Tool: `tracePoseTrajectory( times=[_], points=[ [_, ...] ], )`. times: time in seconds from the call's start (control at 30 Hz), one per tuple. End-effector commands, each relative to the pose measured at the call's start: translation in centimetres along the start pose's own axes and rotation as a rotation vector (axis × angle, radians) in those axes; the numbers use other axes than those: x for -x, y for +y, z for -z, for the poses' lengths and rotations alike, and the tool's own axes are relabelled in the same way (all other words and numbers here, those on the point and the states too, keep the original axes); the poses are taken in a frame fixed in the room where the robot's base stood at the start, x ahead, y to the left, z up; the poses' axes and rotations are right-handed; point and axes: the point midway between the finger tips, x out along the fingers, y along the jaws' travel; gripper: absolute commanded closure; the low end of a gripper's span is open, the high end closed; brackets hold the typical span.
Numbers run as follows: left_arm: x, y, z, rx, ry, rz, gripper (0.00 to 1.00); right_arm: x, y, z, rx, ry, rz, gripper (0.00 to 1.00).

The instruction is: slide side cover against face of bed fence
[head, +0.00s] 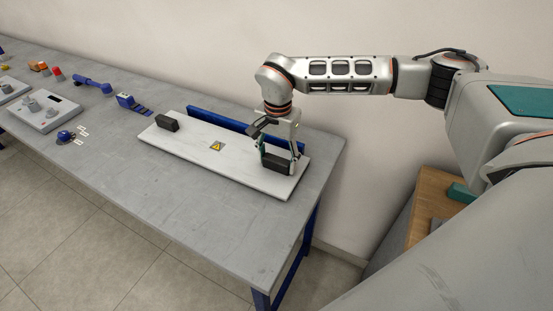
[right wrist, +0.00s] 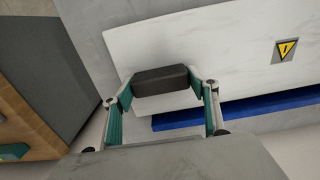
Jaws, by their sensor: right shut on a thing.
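The side cover (head: 200,152) is a long white panel lying flat on the grey table, with a yellow warning sign and a black handle near each end. The left handle (head: 167,123) is free. My right gripper (head: 275,160) is shut on the right handle (head: 278,165); the right wrist view shows this black handle (right wrist: 160,80) between its two fingers. The bed fence (head: 225,122) is a blue bar along the cover's far long side, partly behind my gripper. It also shows in the right wrist view (right wrist: 240,111). My left gripper is not in view.
A blue and grey part (head: 132,104), a blue tool (head: 92,85) and a grey control box (head: 44,113) lie on the table left of the cover. The table (head: 190,213) is clear in front of the cover. A wall stands behind.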

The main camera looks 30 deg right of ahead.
Motion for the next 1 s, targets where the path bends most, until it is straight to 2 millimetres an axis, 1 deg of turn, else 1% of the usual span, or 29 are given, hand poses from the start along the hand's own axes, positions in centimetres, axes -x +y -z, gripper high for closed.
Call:
tracePoseTrajectory(
  times=[0.03,0.3,0.73,1.0],
  points=[
    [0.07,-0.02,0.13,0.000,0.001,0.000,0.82,0.19,0.05,0.39,-0.014,0.003,0.000,0.97],
    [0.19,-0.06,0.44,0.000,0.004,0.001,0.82,0.13,0.12,0.95,-0.019,0.003,-0.001,0.97],
    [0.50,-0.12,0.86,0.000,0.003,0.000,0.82,0.17,0.08,0.69,-0.030,0.002,-0.001,0.97],
    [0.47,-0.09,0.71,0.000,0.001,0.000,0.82,0.09,0.08,0.67,-0.032,0.002,-0.001,0.97]
  ],
)
